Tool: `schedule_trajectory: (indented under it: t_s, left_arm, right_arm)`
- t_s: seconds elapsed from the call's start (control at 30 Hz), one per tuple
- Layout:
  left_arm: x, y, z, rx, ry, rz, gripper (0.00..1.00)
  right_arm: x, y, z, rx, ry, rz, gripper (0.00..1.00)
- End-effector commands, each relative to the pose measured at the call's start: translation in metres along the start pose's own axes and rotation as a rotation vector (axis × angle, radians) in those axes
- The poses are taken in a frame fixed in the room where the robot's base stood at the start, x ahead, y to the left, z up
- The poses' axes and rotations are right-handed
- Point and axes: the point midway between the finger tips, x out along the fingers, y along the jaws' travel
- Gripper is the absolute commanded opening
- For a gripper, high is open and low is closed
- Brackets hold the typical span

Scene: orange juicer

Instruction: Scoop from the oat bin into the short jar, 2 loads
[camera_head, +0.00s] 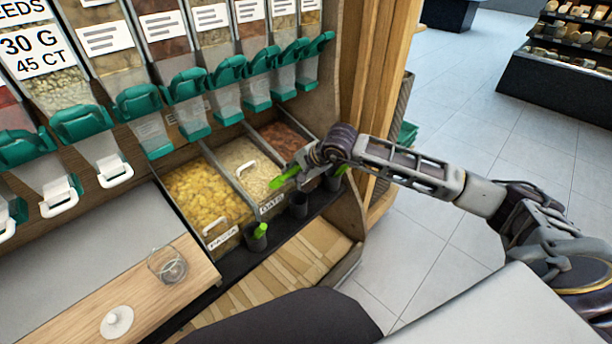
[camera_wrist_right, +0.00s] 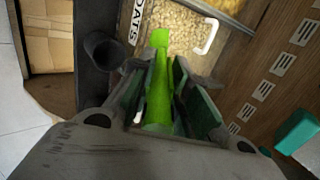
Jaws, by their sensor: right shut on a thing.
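My right gripper (camera_head: 304,163) is shut on a green scoop (camera_head: 283,178), near the front right part of the oat bin (camera_head: 232,156). The wrist view shows the scoop (camera_wrist_right: 158,60) between the two fingers (camera_wrist_right: 160,88), its far end pointing toward the pale oats (camera_wrist_right: 172,25). I cannot tell whether the scoop touches the oats, and no load shows on it. The short jar (camera_head: 162,277), clear glass and open, stands on the wooden counter at the lower left. My left gripper is not in view.
A pasta bin (camera_head: 205,190) lies left of the oats and a bin of reddish-brown food (camera_head: 285,140) lies right. Dark scoop holders (camera_head: 298,205) line the front; one holds another green scoop (camera_head: 259,231). A white lid (camera_head: 117,320) lies near the jar. Dispensers with green handles (camera_head: 187,88) hang above.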

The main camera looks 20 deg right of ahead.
Motion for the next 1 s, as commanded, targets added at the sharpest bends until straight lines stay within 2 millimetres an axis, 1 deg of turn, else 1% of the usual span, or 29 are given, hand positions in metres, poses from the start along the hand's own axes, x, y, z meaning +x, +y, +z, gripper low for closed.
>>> schedule_trajectory:
  t_s: [0.03,0.1,0.27,0.53,1.0]
  left_arm:
    - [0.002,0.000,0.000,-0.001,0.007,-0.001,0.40]
    - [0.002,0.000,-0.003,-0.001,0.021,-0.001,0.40]
    - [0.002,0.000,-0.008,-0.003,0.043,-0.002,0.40]
    - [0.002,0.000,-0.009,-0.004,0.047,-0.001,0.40]
    - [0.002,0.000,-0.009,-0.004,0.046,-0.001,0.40]
  right_arm:
    - [0.000,-0.010,0.003,-0.018,-0.020,-0.012,0.00]
    - [0.000,-0.018,0.006,-0.042,-0.045,-0.022,0.00]
    - [-0.001,-0.031,0.011,-0.081,-0.090,-0.046,0.00]
    - [-0.002,-0.033,0.012,-0.097,-0.119,-0.082,0.00]
    - [-0.001,-0.032,0.012,-0.097,-0.119,-0.082,0.00]
